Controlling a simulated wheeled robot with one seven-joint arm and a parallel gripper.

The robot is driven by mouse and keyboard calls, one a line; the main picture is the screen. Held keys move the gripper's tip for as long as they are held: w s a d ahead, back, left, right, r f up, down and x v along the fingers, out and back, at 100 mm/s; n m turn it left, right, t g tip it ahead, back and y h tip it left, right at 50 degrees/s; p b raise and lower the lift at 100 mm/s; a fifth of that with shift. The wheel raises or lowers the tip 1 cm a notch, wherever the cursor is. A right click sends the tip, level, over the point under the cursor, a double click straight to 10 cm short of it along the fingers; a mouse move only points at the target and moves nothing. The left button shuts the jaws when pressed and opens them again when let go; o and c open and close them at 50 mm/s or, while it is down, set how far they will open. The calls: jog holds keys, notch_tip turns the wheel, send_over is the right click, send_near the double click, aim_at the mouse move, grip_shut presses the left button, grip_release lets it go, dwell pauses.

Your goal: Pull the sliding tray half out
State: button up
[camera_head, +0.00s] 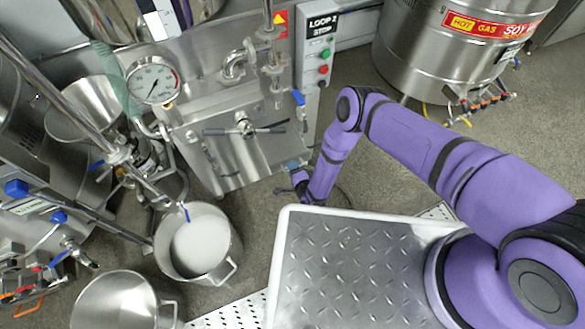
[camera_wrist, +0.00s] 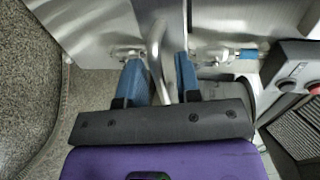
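In the wrist view, a curved bright metal bar (camera_wrist: 155,48), which looks like a handle, runs down between the two blue fingers of my gripper (camera_wrist: 162,72). The fingers are apart, one on each side of the bar, with some gap showing. I cannot tell whether either finger touches it. The bar meets a steel panel (camera_wrist: 90,22) at the top. The sliding tray itself cannot be clearly made out. In the head view, my gripper (camera_head: 294,172) is low at the right edge of the steel machine front (camera_head: 235,155), and its fingers are mostly hidden.
The control box (camera_head: 319,45) stands close to the right, and shows beside my gripper in the wrist view (camera_wrist: 290,88). A pot of pale liquid (camera_head: 232,262) and an empty pot (camera_head: 170,312) stand left. A steel tank (camera_head: 400,60) is behind. Floor (camera_head: 355,170) is open beside the machine.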

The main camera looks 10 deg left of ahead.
jog(key=shift+s, duration=0.1)
jog(key=v, duration=1)
jog(key=shift+s+d, duration=0.25)
dwell(0.4)
